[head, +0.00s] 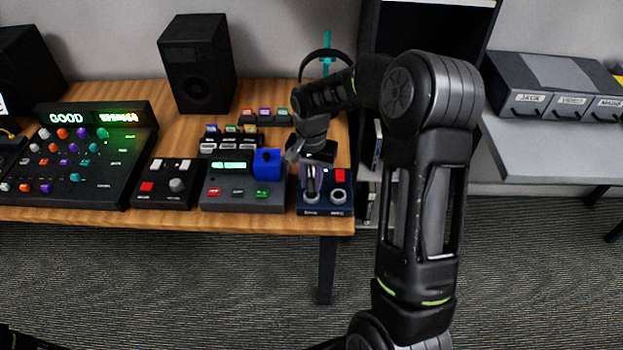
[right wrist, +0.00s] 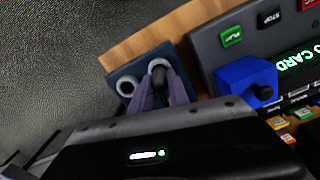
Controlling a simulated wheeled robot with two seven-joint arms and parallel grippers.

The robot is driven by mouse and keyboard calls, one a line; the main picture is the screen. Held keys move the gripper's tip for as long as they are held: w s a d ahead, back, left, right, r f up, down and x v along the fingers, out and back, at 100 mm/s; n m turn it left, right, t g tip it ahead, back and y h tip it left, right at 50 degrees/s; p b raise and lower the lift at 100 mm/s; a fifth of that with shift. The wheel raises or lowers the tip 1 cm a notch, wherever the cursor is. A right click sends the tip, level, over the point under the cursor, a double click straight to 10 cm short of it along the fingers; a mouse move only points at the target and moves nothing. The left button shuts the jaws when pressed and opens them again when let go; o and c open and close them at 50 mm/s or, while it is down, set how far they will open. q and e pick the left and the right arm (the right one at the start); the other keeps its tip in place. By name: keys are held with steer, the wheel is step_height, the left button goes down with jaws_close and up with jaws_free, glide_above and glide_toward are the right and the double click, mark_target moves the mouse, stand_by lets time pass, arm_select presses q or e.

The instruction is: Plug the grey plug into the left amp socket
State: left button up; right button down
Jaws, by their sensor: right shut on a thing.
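The amp (head: 325,210) is a small dark blue box at the right end of the wooden table, with two ringed sockets and a red block. It also shows in the right wrist view (right wrist: 122,107). My right gripper (head: 311,183) is over the left socket (head: 311,199), its fingers shut on the dark grey plug (right wrist: 159,76). In the right wrist view the plug's tip is at the ring of that socket; I cannot tell how deep it sits. The right socket (head: 338,196) is empty. My left gripper is not in view.
A recorder with a blue block (head: 267,164) stands close left of the amp. Farther left are a small button box (head: 165,185) and a mixer (head: 90,150). Two black speakers stand behind. A grey side table (head: 550,140) with labelled bins is at the right.

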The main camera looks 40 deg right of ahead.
steer(key=shift+f, duration=0.15)
stand_by(0.8)
steer(key=shift+f+b, duration=0.35)
steer(key=shift+b, duration=0.15)
steer(key=shift+f+b, duration=0.3)
stand_by(0.3)
steer(key=c, duration=1.2)
jaws_free()
steer(key=shift+o, duration=0.3)
steer(key=o, duration=0.4)
steer(key=shift+o, duration=0.2)
